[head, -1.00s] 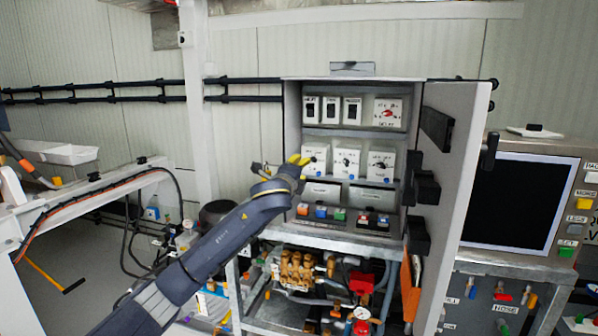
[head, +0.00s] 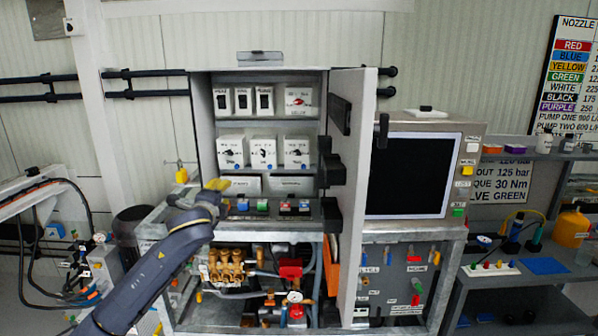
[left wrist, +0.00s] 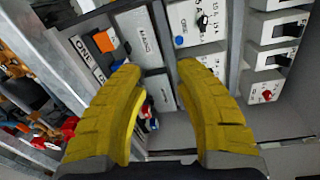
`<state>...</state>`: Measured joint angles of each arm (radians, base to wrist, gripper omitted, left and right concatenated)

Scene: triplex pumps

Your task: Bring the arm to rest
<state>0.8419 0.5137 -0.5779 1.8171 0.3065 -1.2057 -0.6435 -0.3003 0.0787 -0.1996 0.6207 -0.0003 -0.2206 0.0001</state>
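My left arm comes in from the lower left in the head view, its left gripper (head: 200,180) in front of the left edge of the open control cabinet (head: 203,125). In the left wrist view the left gripper (left wrist: 160,75) shows two yellow fingers spread apart with nothing between them. Beyond the fingers are white switch boxes (left wrist: 193,20) and an orange button (left wrist: 104,41); they look apart from the fingers. My right gripper is in neither view.
The cabinet door (head: 352,190) stands open to the right. A monitor (head: 411,177) is beside it. Brass pump parts (head: 228,267) and a red part (head: 290,268) lie below the cabinet. A shelf with an orange jug (head: 571,228) is at far right.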

